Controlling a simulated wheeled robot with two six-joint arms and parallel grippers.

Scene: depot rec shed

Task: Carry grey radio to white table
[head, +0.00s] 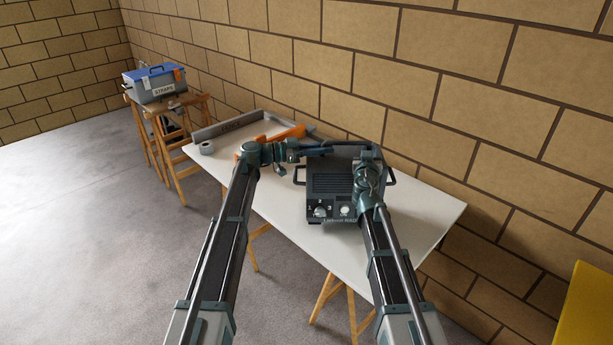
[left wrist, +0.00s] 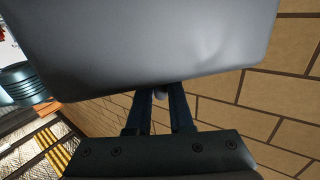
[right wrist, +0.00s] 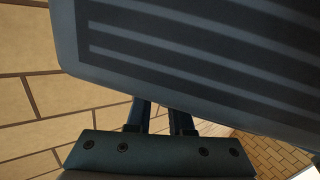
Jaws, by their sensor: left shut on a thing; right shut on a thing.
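The grey radio (head: 328,185) is a boxy set with a slatted front, two knobs and side handles. In the head view it is over the white table (head: 430,208); I cannot tell whether its base touches the top. My left gripper (head: 294,158) is at its left side, shut on it, apparently by the handle. My right gripper (head: 374,172) is at its right side, also shut on it. The radio's smooth grey side fills the top of the left wrist view (left wrist: 160,45), its slatted face the right wrist view (right wrist: 200,50). Both fingertips are partly hidden.
A blue-lidded box (head: 153,86) stands on a wooden stand. A brick wall runs behind; the table's right end is clear.

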